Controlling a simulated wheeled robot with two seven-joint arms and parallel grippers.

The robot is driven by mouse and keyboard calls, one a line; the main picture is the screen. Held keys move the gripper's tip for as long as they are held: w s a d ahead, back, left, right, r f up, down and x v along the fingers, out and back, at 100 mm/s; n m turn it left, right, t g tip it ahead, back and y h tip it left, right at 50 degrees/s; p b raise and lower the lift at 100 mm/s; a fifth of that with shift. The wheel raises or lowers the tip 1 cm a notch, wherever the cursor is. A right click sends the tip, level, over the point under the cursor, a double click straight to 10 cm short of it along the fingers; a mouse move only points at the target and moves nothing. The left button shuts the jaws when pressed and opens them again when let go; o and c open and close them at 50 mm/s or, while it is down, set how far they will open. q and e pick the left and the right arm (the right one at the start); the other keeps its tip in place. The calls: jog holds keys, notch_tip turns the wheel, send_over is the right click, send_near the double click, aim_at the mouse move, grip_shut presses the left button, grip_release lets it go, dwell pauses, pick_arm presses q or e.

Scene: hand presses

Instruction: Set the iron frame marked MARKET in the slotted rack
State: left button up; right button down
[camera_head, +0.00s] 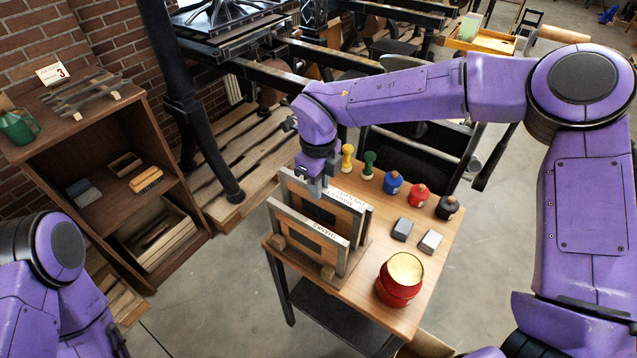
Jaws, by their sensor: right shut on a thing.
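The slotted wooden rack (327,273) stands on the left part of the small wooden table. A front frame with a label that seems to read THANKS (318,232) stands upright in it. Behind it, close together, are upright iron frames with small white labels; one label seems to read MARKET (342,205). My right gripper (316,187) points down at the top edge of these rear frames and is shut on the MARKET frame. Whether that frame's lower edge sits in a slot is hidden by the front frame. My left arm shows at lower left; its gripper is out of view.
A red tin (400,279) stands at the table's front right. Two grey blocks (402,229) (430,242) lie behind it. Yellow and green handled stamps (369,165) and blue, red and black pots (418,195) line the back. A wooden shelf (105,165) stands left.

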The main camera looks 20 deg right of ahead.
aim_at(318, 204)
jog(key=shift+r+p, duration=0.1)
jog(key=shift+p, duration=0.2)
jog(key=shift+f, duration=0.2)
jog(key=shift+f+b, duration=0.65)
jog(key=shift+f, duration=0.4)
jog(key=shift+f+b, duration=0.55)
jog(key=shift+f, duration=0.55)
jog(key=shift+f, duration=0.4)
jog(key=shift+s+f, duration=0.1)
jog(key=shift+f, duration=0.15)
dwell(0.8)
